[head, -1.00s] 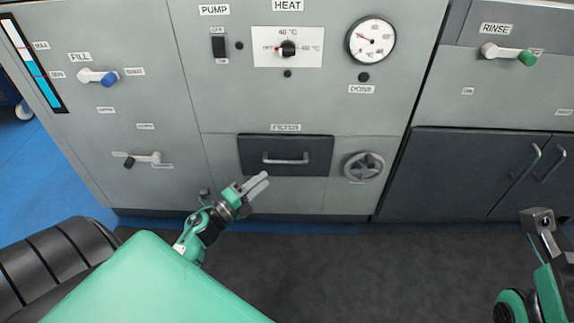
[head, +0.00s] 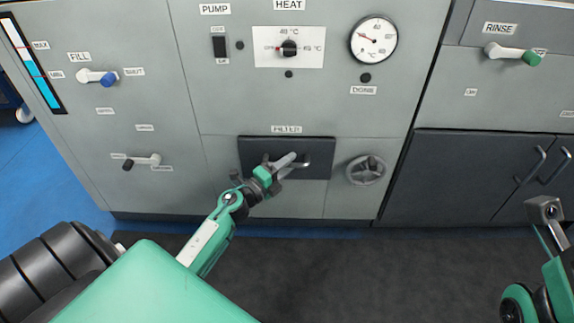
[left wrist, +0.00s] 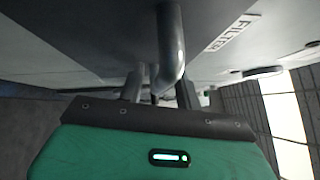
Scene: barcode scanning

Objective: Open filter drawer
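The filter drawer (head: 254,145) is a dark panel under the FILTER label, and its front looks flush with the grey cabinet. Its metal bar handle (head: 306,163) is partly hidden behind my left gripper (head: 290,162). The left gripper is at the handle with its fingers apart. In the left wrist view the handle (left wrist: 171,42) reaches down between the two spread fingers (left wrist: 158,85); I cannot tell whether either finger touches it. My right gripper (head: 545,209) is at the far right edge, away from the drawer, and its fingers are not clear.
A round valve wheel (head: 366,170) sticks out just right of the drawer. A lever (head: 143,160) is to the left. The heat knob (head: 289,47) and gauge (head: 373,40) are above. Dark cupboard doors (head: 463,170) stand at the right. The dark floor mat (head: 370,270) in front is clear.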

